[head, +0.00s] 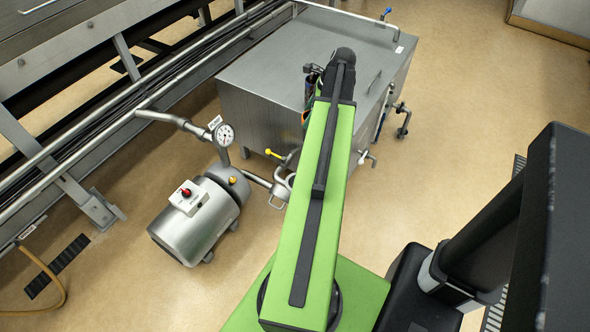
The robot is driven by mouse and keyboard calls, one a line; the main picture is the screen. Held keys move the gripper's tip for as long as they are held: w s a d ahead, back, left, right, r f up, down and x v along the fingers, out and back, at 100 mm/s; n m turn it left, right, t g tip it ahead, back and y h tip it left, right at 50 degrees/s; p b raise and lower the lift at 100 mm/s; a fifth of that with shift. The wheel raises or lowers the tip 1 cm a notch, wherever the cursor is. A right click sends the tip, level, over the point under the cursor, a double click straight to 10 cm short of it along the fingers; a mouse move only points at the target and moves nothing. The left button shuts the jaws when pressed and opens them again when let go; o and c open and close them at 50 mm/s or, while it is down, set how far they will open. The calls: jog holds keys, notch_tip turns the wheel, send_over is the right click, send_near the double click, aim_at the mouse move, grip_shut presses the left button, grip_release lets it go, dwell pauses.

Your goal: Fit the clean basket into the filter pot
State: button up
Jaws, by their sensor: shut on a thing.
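My green arm reaches away from me over the near edge of a steel tank (262,92). Its dark wrist joint is at the top, and the arm covers what lies beneath it. My gripper's fingers are hidden behind the arm, so I cannot see what is between them. No basket is visible. No filter pot can be made out for certain. A short round steel housing (230,183) with a yellow knob sits at the end of the pump, left of my arm; I cannot tell whether it is the pot.
A steel pump (194,222) with a red button stands on the floor at left. A pressure gauge (224,135) rises on the pipe above it. Valves and pipes (367,158) stick out from the tank. A large machine frame (60,165) fills the left.

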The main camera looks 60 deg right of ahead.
jog(key=w+a+f+b, duration=0.1)
jog(key=a+f+b, duration=0.2)
jog(key=f+b, duration=0.3)
jog(key=w+a+f+b, duration=0.1)
jog(key=a+f+b, duration=0.2)
jog(key=f+b, duration=0.4)
notch_tip(320, 180, down, 4)
jog(key=shift+a+r+n, duration=0.15)
jog(key=shift+n, duration=0.25)
notch_tip(320, 180, down, 6)
jog(key=b, duration=0.6)
jog(key=shift+r, duration=0.1)
jog(key=shift+f+b, duration=0.45)
jog(key=shift+f, duration=0.05)
notch_tip(320, 180, down, 9)
jog(key=b, duration=0.8)
jog(key=shift+r+b, duration=0.15)
jog(key=shift+b, duration=0.2)
dwell(2.0)
jog(key=o, duration=1.5)
jog(key=shift+c, duration=0.2)
